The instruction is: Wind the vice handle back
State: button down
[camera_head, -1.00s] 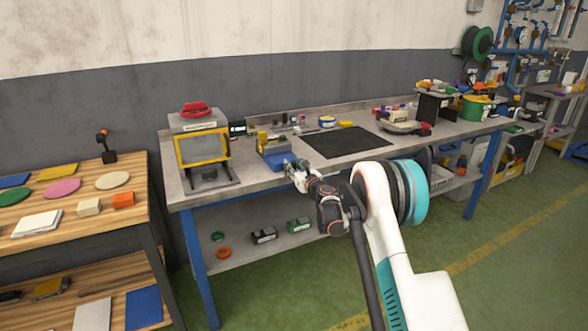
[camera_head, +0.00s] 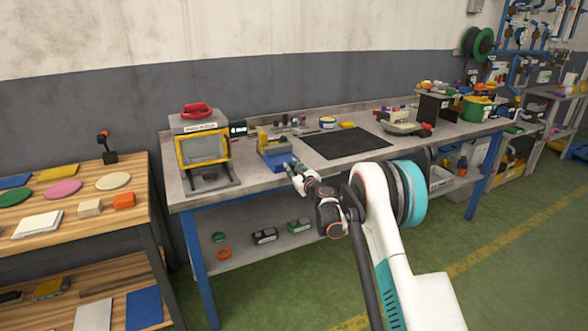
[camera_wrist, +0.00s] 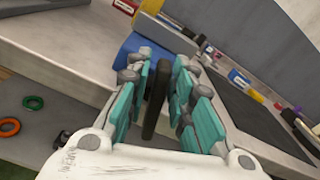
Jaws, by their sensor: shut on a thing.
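The vice is blue with a yellow part on top, and sits at the front edge of the workbench in the head view (camera_head: 278,161). Part of its blue body shows beyond my fingers in the wrist view (camera_wrist: 134,46). The handle is a dark bar (camera_wrist: 156,100) standing between the teal finger pads. My gripper (camera_wrist: 163,62) is shut on this bar. In the head view my gripper (camera_head: 292,170) is at the vice's front side, and the handle is too small and covered to make out there.
A yellow-framed machine (camera_head: 202,150) stands left of the vice on the grey workbench (camera_head: 255,183). A black mat (camera_head: 322,146) lies to the right. Green and orange rings and small blocks lie on the lower shelf (camera_head: 320,236). A wooden table (camera_head: 130,210) stands at the left.

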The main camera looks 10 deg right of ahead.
jog(key=n, duration=0.3)
jog(key=shift+s+a+f+n, duration=0.1)
jog(key=shift+a+f+n, duration=0.15)
jog(key=shift+a+n, duration=0.1)
jog(key=shift+s+a+f+n, duration=0.15)
jog(key=shift+f+n, duration=0.15)
jog(key=shift+n, duration=1.4)
jog(key=shift+w+a+f+n, duration=0.1)
jog(key=shift+a+f+n, duration=0.2)
jog(key=shift+n, duration=1.45)
jog(key=shift+s+a+f+n, duration=0.1)
jog(key=shift+f+n, duration=0.25)
jog(key=shift+n, duration=1.35)
jog(key=c, duration=1.6)
grip_release()
jog(key=shift+c, duration=0.2)
jog(key=shift+d, duration=0.1)
